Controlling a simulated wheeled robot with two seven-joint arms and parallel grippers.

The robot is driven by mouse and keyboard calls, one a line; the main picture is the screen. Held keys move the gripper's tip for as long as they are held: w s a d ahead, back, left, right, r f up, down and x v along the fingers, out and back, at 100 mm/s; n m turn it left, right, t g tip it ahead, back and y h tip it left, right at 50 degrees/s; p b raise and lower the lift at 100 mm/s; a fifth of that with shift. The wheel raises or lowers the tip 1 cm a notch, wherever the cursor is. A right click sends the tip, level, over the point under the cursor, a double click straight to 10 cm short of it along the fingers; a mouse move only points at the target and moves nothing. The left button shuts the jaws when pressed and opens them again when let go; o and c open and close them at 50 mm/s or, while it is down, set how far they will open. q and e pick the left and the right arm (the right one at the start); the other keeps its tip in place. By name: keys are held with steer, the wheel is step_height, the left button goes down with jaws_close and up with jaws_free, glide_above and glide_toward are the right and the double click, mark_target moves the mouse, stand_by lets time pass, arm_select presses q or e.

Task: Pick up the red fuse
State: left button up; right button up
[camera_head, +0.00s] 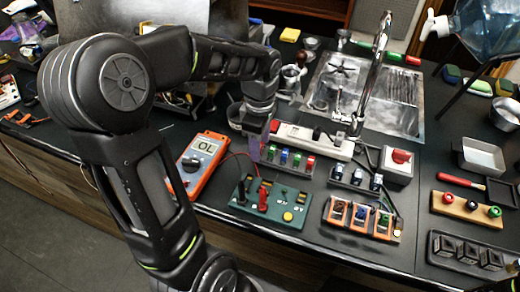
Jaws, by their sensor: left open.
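The red fuse (310,163) stands at the right end of a small dark rack (285,169) on the counter, in a row with blue and green ones. My left gripper (256,143) is open and points down near the rack's left end, to the left of the red fuse and apart from it. The gripper's fingers are small and partly hidden by its own body, and nothing shows held between them. My right gripper is not in view.
A white power strip (322,143) lies behind the rack. An orange multimeter (202,152) is to the left, and a green test board (285,219) is in front. A rack of dark cylinders (355,180) and a switch box (397,166) stand to the right. The sink and tall faucet are behind.

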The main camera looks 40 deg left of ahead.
arm_select(q)
jaws_close()
stand_by(0.6)
